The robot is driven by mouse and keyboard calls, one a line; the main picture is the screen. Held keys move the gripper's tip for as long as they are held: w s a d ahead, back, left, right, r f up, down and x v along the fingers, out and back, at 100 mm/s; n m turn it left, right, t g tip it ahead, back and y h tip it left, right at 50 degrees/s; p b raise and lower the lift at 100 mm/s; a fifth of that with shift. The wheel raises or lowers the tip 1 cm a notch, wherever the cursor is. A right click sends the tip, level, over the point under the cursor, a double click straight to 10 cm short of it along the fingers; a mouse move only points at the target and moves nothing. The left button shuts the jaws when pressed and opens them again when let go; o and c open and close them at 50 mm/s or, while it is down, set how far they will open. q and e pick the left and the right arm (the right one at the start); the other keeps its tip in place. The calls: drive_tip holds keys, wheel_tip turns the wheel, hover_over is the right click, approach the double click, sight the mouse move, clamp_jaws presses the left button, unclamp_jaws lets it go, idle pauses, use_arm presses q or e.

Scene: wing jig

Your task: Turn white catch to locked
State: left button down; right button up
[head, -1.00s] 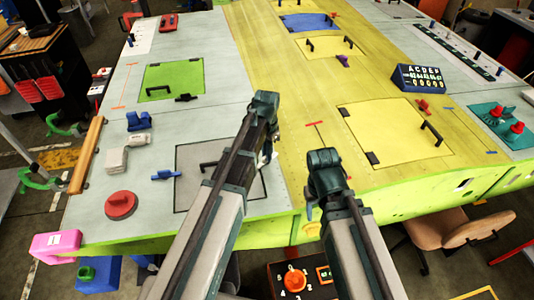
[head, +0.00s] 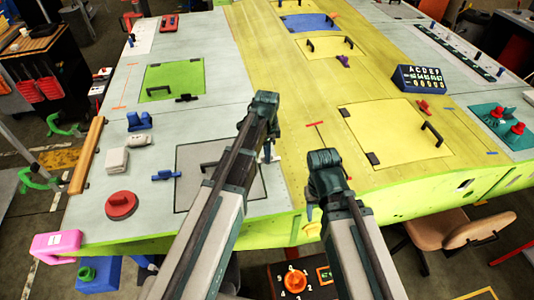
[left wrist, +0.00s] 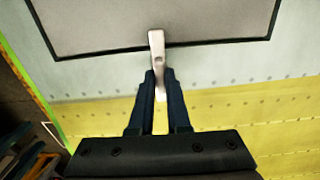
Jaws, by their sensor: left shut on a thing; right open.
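The white catch (left wrist: 157,48) is a slim bar with a round mark on it, at the edge of the grey panel. In the left wrist view its upper end overlaps the panel's dark border and its lower part lies between my fingers. My left gripper (left wrist: 160,78) is shut on it. In the head view my left gripper (head: 269,148) points down at the panel's right edge, and my arm hides much of the catch. The grey panel (head: 195,156) lies flat, partly behind my left arm. My right gripper (head: 311,216) is open and empty near the wing's front edge.
A blue catch (head: 166,175) sits at the panel's left edge, with a red round knob (head: 121,205) further left. A yellow panel (head: 385,130) with a black handle lies to the right. The yellow strip between is mostly clear.

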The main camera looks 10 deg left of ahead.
idle(0.4)
use_arm(q)
drive_tip(key=c, duration=0.9)
unclamp_jaws()
drive_tip(key=shift+r, duration=0.1)
wheel_tip(320, 180, up, 14)
drive_tip(key=p, duration=1.3)
drive_tip(key=shift+f+p, duration=0.2)
drive_tip(key=shift+p, duration=0.2)
drive_tip(key=shift+s+f, duration=0.1)
